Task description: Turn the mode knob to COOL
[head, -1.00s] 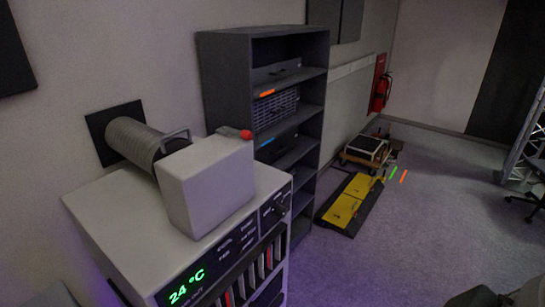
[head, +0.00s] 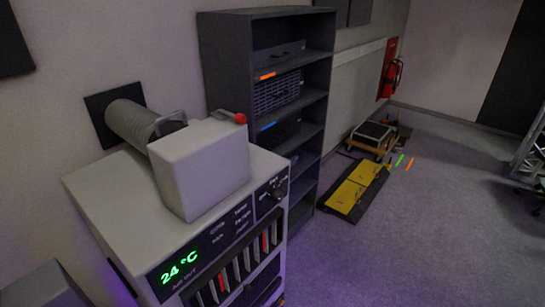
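The mode knob (head: 278,188) is a small dark knob on the black panel at the right end of the white cooling unit's (head: 120,205) sloped front. Small white labels surround it, too small to read, so its setting cannot be told. A green display (head: 180,268) at the panel's left end reads 24 °C. Neither of my grippers shows in the head view, and nothing touches the knob.
A white box (head: 200,165) sits on the unit, before a ribbed duct (head: 130,122) entering the wall. A dark shelf rack (head: 328,75) stands close behind the unit.

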